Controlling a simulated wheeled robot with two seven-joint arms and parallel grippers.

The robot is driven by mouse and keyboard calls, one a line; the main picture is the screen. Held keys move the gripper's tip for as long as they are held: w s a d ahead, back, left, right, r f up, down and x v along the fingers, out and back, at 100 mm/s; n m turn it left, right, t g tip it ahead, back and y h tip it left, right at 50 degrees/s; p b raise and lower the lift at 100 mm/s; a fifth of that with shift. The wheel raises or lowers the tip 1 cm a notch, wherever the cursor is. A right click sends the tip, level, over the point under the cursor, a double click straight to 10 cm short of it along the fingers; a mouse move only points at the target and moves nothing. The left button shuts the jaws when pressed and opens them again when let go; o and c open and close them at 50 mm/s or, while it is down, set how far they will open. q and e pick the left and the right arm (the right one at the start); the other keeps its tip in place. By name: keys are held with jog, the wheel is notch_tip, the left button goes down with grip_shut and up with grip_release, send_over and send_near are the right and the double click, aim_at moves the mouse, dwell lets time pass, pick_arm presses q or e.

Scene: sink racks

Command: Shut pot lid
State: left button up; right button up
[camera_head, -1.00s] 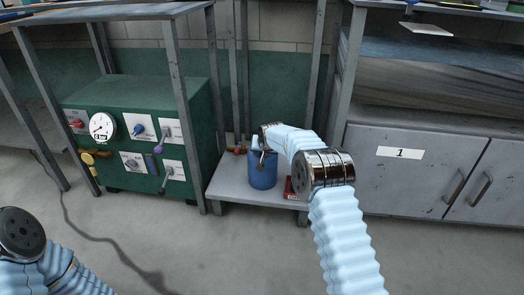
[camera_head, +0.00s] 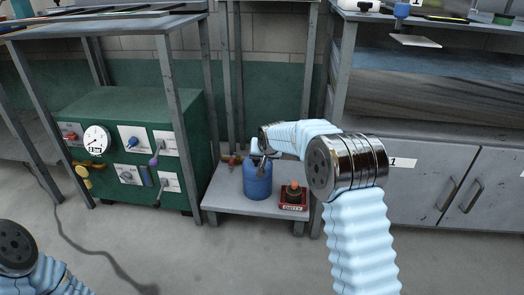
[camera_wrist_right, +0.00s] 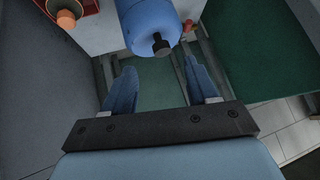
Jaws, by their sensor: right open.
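A blue cylindrical pot (camera_head: 257,181) stands upright on a low grey shelf. In the right wrist view its blue body (camera_wrist_right: 150,20) and a dark knob (camera_wrist_right: 160,46) are at the top, just beyond the fingertips. I cannot clearly make out a separate lid or its position. My right gripper (camera_wrist_right: 163,78) is open, with two blue fingers and nothing between them. In the head view my right wrist hides part of the pot's top. My left gripper is out of view; only a link of that arm shows at lower left.
The low shelf (camera_head: 225,196) also holds a red box with an orange knob (camera_head: 294,197) right of the pot and small reddish fittings (camera_head: 233,160) behind it. Metal posts frame the shelf. A green control panel (camera_head: 135,150) stands left, grey cabinets (camera_head: 440,185) right.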

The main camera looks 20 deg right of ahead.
jog(key=v, duration=0.3)
jog(key=shift+w+a+r, duration=0.1)
